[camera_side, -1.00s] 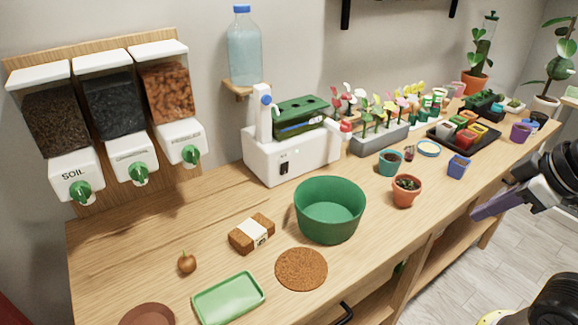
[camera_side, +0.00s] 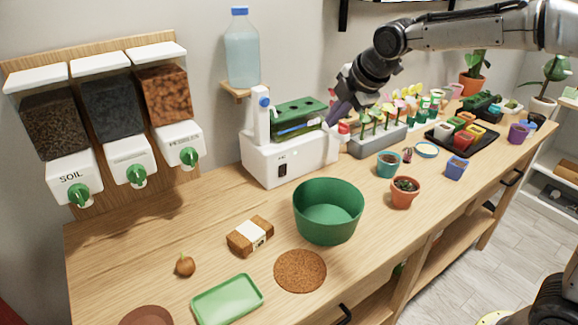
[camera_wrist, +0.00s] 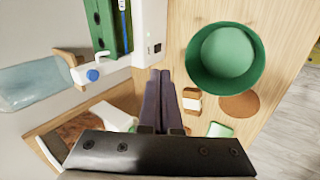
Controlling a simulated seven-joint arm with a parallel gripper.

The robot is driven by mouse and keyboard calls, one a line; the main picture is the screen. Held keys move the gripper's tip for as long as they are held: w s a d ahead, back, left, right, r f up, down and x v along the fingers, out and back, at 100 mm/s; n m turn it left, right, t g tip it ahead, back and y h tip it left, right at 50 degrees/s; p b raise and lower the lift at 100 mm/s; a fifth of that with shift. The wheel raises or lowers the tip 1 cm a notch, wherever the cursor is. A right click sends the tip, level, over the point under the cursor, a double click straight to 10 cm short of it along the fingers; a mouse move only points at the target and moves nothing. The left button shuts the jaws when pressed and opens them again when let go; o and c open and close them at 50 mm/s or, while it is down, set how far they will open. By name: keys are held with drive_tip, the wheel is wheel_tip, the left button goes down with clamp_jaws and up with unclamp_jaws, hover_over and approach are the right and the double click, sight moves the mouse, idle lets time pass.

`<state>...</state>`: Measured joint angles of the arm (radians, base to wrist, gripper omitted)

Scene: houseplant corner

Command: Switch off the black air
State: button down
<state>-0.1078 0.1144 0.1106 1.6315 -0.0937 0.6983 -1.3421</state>
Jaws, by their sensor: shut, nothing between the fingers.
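A black switch (camera_side: 283,170) with a small label above it sits on the front of the white hydroponic unit (camera_side: 312,162). In the wrist view, a small dark mark, likely the switch (camera_wrist: 157,48), shows on the unit's white face (camera_wrist: 150,25). My gripper (camera_side: 336,114) is at the right end of the unit in the side view, above and right of the switch and apart from it. In the wrist view its two dark fingers (camera_wrist: 160,74) lie together, shut and empty. Whether they touch the unit is not clear.
A green pot (camera_side: 329,210) stands in front of the unit. A blue-capped bottle (camera_side: 242,55) is on a shelf behind. A planter with flower markers (camera_side: 377,143) stands to the right. Bench space left of the unit is clear. Dispensers (camera_side: 118,120) hang at left.

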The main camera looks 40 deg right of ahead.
sight(283, 171)
drive_tip(key=w+a+f+g, duration=0.1)
drive_tip(key=w+a+f, duration=0.2)
drive_tip(key=f, duration=0.7)
drive_tip(key=shift+w+f+n+g, duration=0.2)
drive_tip(key=shift+w+n+g, duration=0.2)
drive_tip(key=shift+w, duration=0.35)
drive_tip(key=x, duration=0.9)
drive_tip(key=shift+d, duration=0.1)
drive_tip(key=w, duration=0.3)
drive_tip(key=shift+f, duration=0.3)
drive_tip(key=shift+w+r, duration=0.15)
drive_tip(key=shift+w, duration=0.5)
